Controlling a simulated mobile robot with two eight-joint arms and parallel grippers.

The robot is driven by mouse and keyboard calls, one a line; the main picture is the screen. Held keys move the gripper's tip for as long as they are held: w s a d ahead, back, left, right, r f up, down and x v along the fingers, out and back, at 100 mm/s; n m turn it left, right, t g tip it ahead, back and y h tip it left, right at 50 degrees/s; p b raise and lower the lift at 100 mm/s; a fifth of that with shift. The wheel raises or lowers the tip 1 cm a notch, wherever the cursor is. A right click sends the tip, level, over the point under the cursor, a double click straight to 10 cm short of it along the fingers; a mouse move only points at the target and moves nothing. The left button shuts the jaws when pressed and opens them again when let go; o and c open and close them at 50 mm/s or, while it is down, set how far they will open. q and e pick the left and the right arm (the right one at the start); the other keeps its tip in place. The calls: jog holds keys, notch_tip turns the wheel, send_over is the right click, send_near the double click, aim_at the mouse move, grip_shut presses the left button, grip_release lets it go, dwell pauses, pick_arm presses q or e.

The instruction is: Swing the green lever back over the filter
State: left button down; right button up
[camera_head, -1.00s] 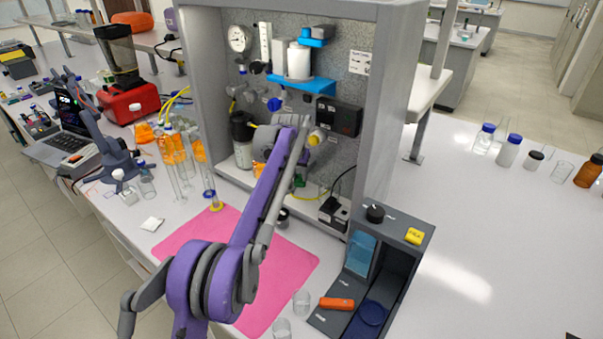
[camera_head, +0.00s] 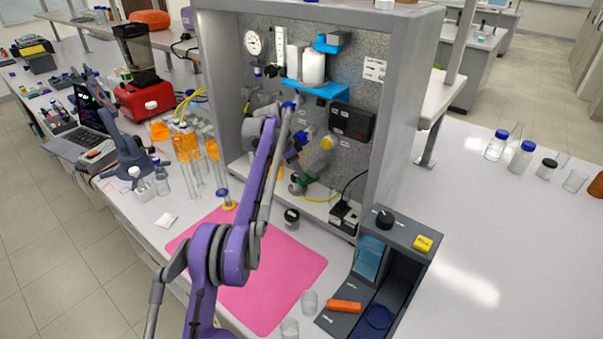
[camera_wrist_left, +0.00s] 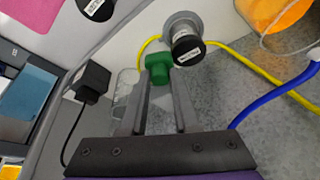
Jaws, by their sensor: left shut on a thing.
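The green lever (camera_head: 297,187) is low inside the rig cabinet, in front of the grey speckled panel. In the left wrist view the green lever (camera_wrist_left: 159,69) sits between the tips of my left gripper (camera_wrist_left: 163,82), which is shut on it. Beside it, to the right, is a round fitting with a black labelled top (camera_wrist_left: 187,48); I cannot tell whether this is the filter. In the head view my left gripper (camera_head: 298,174) reaches into the cabinet, with its fingers small and partly hidden by the wrist. My right gripper is in neither view.
Yellow tubing (camera_wrist_left: 238,57) and a blue tube (camera_wrist_left: 275,92) run close by on the right. A black plug with a cable (camera_wrist_left: 94,82) is on the left. A pink mat (camera_head: 265,280) lies before the cabinet (camera_head: 400,100); a grey station (camera_head: 410,245) stands to the right.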

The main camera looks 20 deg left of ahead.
pick_arm(q)
jog(key=shift+w+a+m, duration=0.15)
jog(key=shift+m, duration=0.35)
jog(key=shift+h, duration=0.3)
jog(key=c, duration=0.6)
grip_release()
jog(key=shift+c, duration=0.2)
jog(key=shift+r, duration=0.1)
